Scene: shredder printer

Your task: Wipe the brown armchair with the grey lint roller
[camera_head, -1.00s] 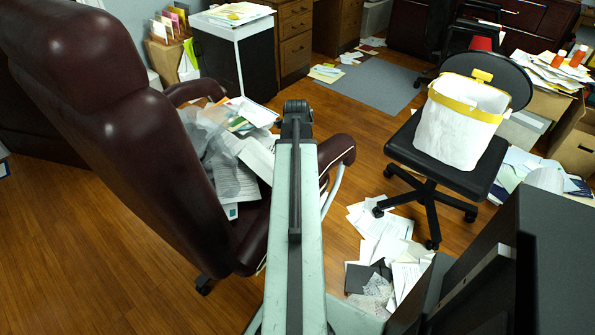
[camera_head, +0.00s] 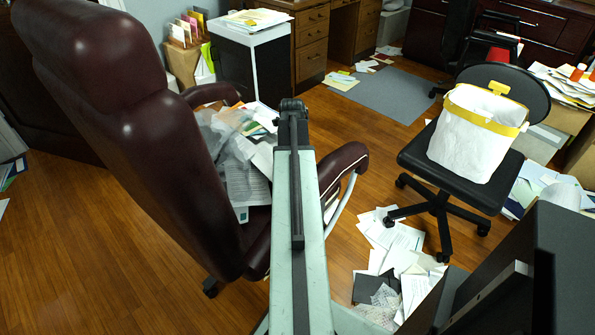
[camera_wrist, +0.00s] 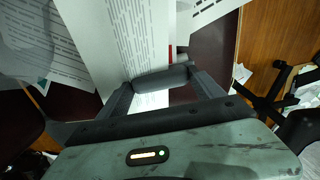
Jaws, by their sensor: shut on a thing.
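The brown armchair (camera_head: 160,150) is a dark reddish-brown leather chair at the left of the head view, its back towards me. Papers and crumpled sheets (camera_head: 235,150) cover much of its seat. Part of its brown surface shows in the wrist view (camera_wrist: 210,42), under and beside white printed sheets. My gripper (camera_wrist: 162,84) is shut on the grey lint roller (camera_wrist: 160,79), a short grey cylinder between the fingers. The roller is over the papers and chair; I cannot tell whether it touches them. In the head view my arm hides the gripper and roller.
A black swivel chair (camera_head: 460,189) bearing a white and yellow bin (camera_head: 475,140) stands at the right. Papers (camera_head: 392,245) litter the floor between the chairs. A dark box-like machine (camera_head: 545,270) fills the lower right. Wooden floor at the lower left is clear.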

